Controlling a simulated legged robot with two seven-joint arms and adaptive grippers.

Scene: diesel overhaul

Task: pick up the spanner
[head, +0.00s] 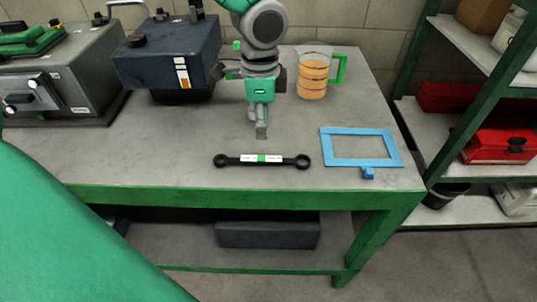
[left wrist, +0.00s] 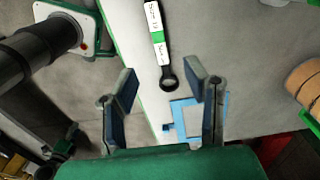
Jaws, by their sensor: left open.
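The spanner (head: 236,160) is black with a ring at each end and a white and green label on its shaft. It lies flat near the front edge of the workbench (head: 180,140). In the left wrist view the spanner (left wrist: 158,45) shows with one ring end between and beyond my fingers. My left gripper (head: 261,134) points down above the bench, just behind the middle of the spanner. Its two fingers (left wrist: 163,82) are apart with nothing between them, and it does not appear to touch the spanner. My right gripper is not in view.
A blue rectangular frame (head: 328,147) lies right of the spanner. A measuring jug (head: 312,82) with amber contents and a green handle stands behind. A dark blue box (head: 150,65) and a grey machine (head: 75,75) stand left. Shelves (head: 470,45) rise at right.

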